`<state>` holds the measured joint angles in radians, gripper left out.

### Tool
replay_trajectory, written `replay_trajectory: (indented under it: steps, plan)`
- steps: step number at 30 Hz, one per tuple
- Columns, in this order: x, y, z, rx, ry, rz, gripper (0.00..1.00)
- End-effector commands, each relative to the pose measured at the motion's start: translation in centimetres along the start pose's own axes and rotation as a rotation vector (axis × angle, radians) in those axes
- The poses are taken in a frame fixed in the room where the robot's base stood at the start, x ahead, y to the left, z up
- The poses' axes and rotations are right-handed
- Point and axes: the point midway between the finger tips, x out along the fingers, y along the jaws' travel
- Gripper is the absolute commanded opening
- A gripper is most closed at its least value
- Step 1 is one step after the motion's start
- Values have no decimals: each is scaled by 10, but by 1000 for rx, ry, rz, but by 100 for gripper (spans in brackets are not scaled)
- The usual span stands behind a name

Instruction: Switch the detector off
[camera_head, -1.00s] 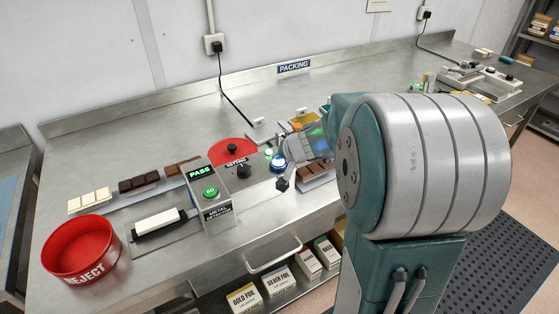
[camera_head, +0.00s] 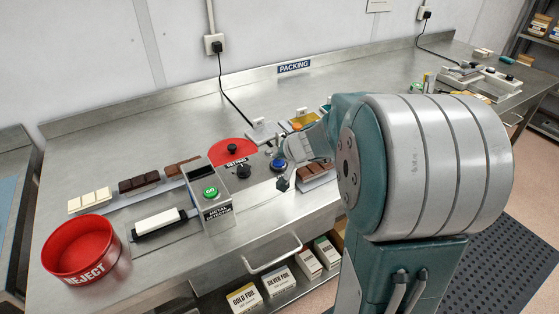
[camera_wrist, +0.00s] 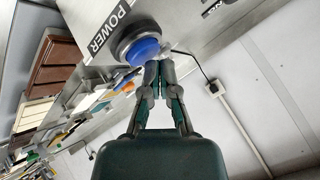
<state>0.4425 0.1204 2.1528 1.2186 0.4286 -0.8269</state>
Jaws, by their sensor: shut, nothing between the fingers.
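The metal detector (camera_head: 217,197) is a steel arch with a dark display panel and a green GO button (camera_head: 210,192). Its control panel has a black SETTING knob (camera_head: 243,171) and a blue POWER button (camera_head: 278,164), which looks unlit. In the wrist view, the blue button (camera_wrist: 143,48) sits in a dark ring beside the POWER label (camera_wrist: 108,27). My gripper (camera_wrist: 160,65) is shut and empty, its tips just beside the button's edge. Whether they touch it I cannot tell. In the head view my arm partly hides the gripper.
A red REJECT bin (camera_head: 80,248) stands at the left front. Chocolate bars (camera_head: 139,183) lie on the strip left of the detector, and a white bar (camera_head: 158,222) on a black holder lies in front.

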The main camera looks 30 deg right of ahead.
Motion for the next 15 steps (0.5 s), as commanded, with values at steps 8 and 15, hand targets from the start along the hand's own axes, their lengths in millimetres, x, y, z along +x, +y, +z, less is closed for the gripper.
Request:
replay_trajectory:
  steps: [8, 15]
  plan:
    - [-5, -4, -4, -2, 3, -2, 0]
    - [-20, -15, -15, -2, 3, -2, 0]
